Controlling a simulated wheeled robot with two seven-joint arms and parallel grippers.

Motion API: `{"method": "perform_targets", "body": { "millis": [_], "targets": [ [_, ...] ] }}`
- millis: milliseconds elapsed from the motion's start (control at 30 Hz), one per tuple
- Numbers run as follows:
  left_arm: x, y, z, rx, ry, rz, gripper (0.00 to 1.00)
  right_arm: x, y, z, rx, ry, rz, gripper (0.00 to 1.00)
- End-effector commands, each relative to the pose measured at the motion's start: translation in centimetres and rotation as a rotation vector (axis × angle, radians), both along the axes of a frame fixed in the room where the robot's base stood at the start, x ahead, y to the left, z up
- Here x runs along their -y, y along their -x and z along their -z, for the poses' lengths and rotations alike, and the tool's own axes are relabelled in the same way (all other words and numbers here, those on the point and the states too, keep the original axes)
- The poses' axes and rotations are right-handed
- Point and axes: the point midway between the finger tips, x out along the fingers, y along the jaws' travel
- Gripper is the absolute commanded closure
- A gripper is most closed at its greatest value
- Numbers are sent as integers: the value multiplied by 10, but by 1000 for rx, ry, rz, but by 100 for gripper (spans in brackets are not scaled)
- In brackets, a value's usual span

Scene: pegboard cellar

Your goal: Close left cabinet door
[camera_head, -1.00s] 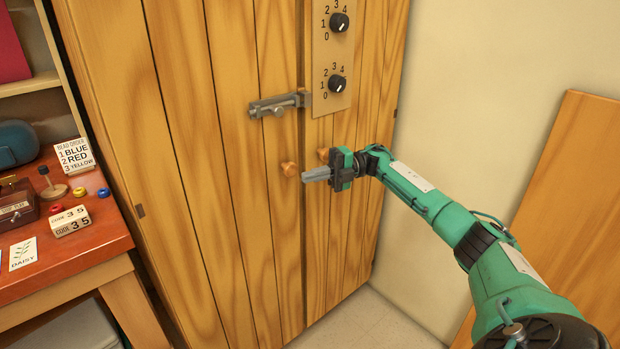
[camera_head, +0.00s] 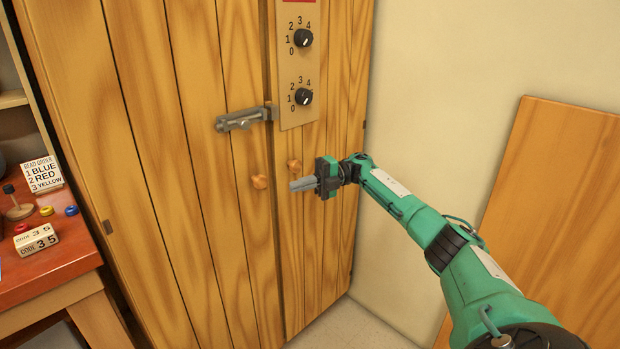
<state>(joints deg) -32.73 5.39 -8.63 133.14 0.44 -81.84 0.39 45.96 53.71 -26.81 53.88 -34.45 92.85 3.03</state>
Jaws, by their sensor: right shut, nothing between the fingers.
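The wooden cabinet's left door (camera_head: 180,170) stands in the middle of the head view, with a round wooden knob (camera_head: 259,182) near its right edge. The right door (camera_head: 335,100) is beside it, with its own knob (camera_head: 294,165). A dark narrow seam runs between the doors; the left door looks closed or nearly so. A grey metal latch (camera_head: 240,120) sits at the seam, above the knobs. My right gripper (camera_head: 296,185) is shut and empty, in front of the right door, just right of the left knob and apart from it. My left gripper is not in view.
A panel (camera_head: 298,70) with two numbered dials is on the right door. A red-topped desk (camera_head: 60,265) with a sign, code block and small rings stands at the left. A wooden board (camera_head: 540,200) leans on the right wall. Bare floor shows below the cabinet's right side.

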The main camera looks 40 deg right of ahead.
Motion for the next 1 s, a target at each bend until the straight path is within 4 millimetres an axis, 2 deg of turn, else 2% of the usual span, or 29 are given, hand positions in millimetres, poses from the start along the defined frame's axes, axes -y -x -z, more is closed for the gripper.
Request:
{"method": "perform_targets", "body": {
  "millis": [433,667,1000],
  "targets": [
    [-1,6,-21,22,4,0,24,41,-20,0,1,-2,3,100],
    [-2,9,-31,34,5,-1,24,49,-23,-1,0,-1,1,100],
    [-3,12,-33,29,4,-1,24,52,-24,-1,-1,-1,0,100]
  ]
}}
